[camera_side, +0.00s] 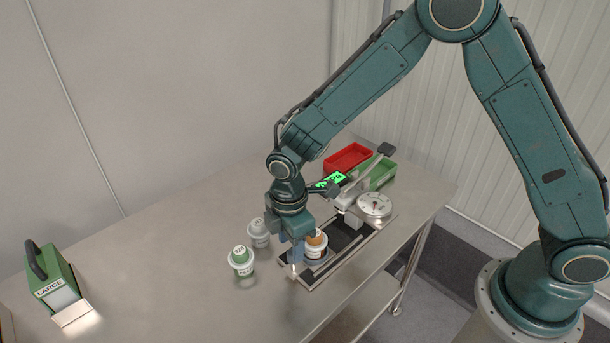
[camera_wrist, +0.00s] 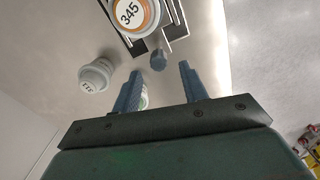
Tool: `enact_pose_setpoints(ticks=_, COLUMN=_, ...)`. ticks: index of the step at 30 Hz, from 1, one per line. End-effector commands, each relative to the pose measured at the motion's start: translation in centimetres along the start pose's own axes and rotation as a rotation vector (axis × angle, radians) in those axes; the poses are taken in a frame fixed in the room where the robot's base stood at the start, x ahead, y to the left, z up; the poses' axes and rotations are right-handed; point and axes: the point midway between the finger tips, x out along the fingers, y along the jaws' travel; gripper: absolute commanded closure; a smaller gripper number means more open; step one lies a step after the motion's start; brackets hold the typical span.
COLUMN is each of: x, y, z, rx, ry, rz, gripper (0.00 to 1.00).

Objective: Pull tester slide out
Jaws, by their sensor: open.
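The tester (camera_side: 374,206) has a round dial, a lever and a lit green display. Its dark slide (camera_side: 335,262) lies in a light frame on the table. A white jar with an orange lid (camera_side: 315,242) sits on the slide; in the wrist view its lid (camera_wrist: 134,13) reads 345. A small blue-grey knob (camera_wrist: 159,61) stands at the slide's near end. My gripper (camera_side: 293,262) is low at that end; in the wrist view its open fingers (camera_wrist: 158,76) point at the knob, which appears between and just beyond the tips. I cannot tell whether they touch it.
A red tray (camera_side: 348,158) and a green tray (camera_side: 379,174) are behind the tester. A green box marked LARGE (camera_side: 52,278) is far left. The table between is clear.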

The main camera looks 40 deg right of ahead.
Motion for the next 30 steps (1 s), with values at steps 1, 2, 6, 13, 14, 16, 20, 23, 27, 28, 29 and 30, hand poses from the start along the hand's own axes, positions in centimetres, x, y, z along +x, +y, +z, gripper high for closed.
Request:
enact_pose_setpoints(ticks=1, x=-0.9, y=0.1, z=-0.1, rx=0.0, ry=0.003, rz=0.004, gripper=0.57)
enact_pose_setpoints(ticks=2, x=-1.4, y=0.1, z=-0.1, rx=0.0, ry=0.003, rz=0.004, gripper=0.57)
enact_pose_setpoints(ticks=6, x=-3.7, y=0.1, z=-0.1, rx=-0.001, ry=0.004, rz=0.005, gripper=0.57)
enact_pose_setpoints(ticks=13, x=-7.4, y=0.1, z=-0.1, rx=-0.001, ry=0.004, rz=0.004, gripper=0.57)
enact_pose_setpoints(ticks=14, x=-7.9, y=0.1, z=-0.1, rx=-0.002, ry=0.005, rz=0.004, gripper=0.57)
enact_pose_setpoints(ticks=16, x=-8.7, y=0.0, z=-0.1, rx=-0.002, ry=0.004, rz=0.003, gripper=0.57)
enact_pose_setpoints(ticks=20, x=-9.8, y=0.0, z=-0.1, rx=-0.002, ry=0.004, rz=0.002, gripper=0.57)
enact_pose_setpoints(ticks=23, x=-10.3, y=0.0, z=-0.1, rx=-0.002, ry=0.003, rz=0.001, gripper=0.57)
enact_pose_setpoints(ticks=27, x=-10.5, y=0.0, z=-0.1, rx=-0.002, ry=0.003, rz=0.001, gripper=0.57)
enact_pose_setpoints(ticks=28, x=-10.5, y=0.0, z=-0.1, rx=-0.002, ry=0.003, rz=0.0, gripper=0.57)
enact_pose_setpoints(ticks=29, x=-10.5, y=0.0, z=-0.1, rx=-0.002, ry=0.003, rz=0.0, gripper=0.57)
enact_pose_setpoints(ticks=30, x=-10.5, y=0.0, z=-0.1, rx=-0.002, ry=0.003, rz=0.0, gripper=0.57)
